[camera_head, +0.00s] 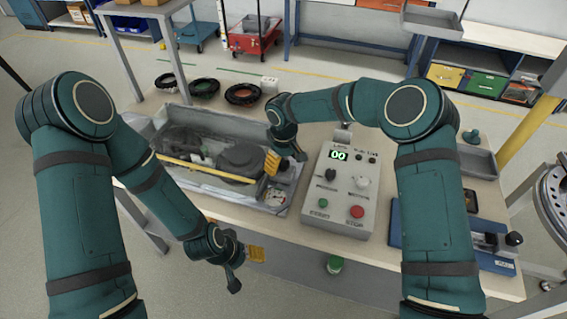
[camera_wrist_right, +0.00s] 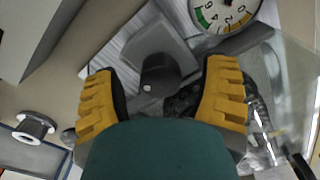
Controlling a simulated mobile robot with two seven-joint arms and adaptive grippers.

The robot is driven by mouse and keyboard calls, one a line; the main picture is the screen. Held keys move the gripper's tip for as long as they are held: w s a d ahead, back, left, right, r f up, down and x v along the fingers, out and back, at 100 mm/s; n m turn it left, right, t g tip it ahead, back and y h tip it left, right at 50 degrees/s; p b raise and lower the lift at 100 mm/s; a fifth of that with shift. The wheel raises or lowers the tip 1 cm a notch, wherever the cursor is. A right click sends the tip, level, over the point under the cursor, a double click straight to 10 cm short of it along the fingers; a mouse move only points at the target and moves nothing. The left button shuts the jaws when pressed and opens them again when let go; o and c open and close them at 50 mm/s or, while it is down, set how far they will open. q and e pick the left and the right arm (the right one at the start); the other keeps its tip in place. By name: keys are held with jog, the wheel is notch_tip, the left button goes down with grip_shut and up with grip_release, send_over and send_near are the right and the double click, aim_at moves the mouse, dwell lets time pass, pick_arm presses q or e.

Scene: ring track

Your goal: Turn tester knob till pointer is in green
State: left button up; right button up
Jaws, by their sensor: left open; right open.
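The tester's round gauge (camera_wrist_right: 222,14) is cut off by the top edge of the right wrist view. It has a white face with numbers and a green arc; where its pointer stands is unclear. The dark tester knob (camera_wrist_right: 158,76) has a small white dot and lies between the spread yellow fingers of my right gripper (camera_wrist_right: 161,100), without visible grip. In the head view my right gripper (camera_head: 272,162) is above the right end of the grey tray (camera_head: 283,212). My left gripper (camera_head: 256,254) is open and empty, low in front of the table edge.
A control box (camera_head: 347,190) with a display reading 00, knobs and green and red buttons stands right of the tray. Several black coils (camera_head: 204,88) lie behind the tray. A blue fixture (camera_head: 398,230) is at the right table end.

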jog(key=shift+f, duration=0.1)
jog(key=shift+c, duration=0.2)
jog(key=c, duration=1.2)
jog(key=n, duration=0.6)
jog(key=shift+n, duration=0.4)
jog(key=n, duration=0.5)
jog(key=shift+d+n+p, duration=0.1)
jog(key=shift+n+p, duration=0.2)
jog(key=shift+p, duration=0.05)
jog(key=shift+f, duration=0.1)
jog(key=o, duration=1.2)
jog(key=shift+w, duration=0.1)
